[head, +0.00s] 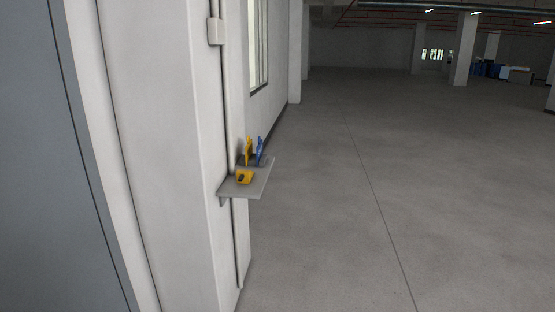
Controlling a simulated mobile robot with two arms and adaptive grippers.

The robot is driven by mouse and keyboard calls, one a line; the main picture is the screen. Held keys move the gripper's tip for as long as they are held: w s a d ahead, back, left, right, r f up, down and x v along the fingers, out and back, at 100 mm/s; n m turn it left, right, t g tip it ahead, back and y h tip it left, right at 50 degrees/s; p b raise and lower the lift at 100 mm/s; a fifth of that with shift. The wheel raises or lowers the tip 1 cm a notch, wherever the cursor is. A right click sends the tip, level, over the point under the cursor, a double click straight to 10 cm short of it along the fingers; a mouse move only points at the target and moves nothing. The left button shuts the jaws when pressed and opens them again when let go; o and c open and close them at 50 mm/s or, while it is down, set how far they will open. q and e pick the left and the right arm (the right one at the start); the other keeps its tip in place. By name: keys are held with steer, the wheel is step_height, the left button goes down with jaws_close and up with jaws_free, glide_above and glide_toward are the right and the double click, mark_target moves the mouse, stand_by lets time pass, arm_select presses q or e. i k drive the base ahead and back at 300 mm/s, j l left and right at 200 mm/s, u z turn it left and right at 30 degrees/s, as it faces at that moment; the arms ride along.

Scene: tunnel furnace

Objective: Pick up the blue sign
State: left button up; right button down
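A small blue sign (260,150) stands upright on a grey wall shelf (259,187), near the shelf's back edge. A yellow sign (249,151) stands close beside it on the left. I cannot tell whether the two touch. A yellow item with a dark mark (244,177) lies in front of them on the shelf. Neither of my grippers shows in the head view.
The shelf is fixed to a white pillar (190,120) with a vertical pipe and a small box (215,32). A grey panel (50,160) fills the left. Open concrete floor (400,180) lies to the right. Blue and white objects (495,71) stand far back.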

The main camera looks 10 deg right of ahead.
mark_target(259, 148)
steer(key=i+l, duration=0.25)
steer(key=i, duration=0.2)
steer(key=i+l, duration=0.25)
steer(key=i, duration=0.15)
steer(key=i+l, duration=0.2)
steer(key=i, duration=0.25)
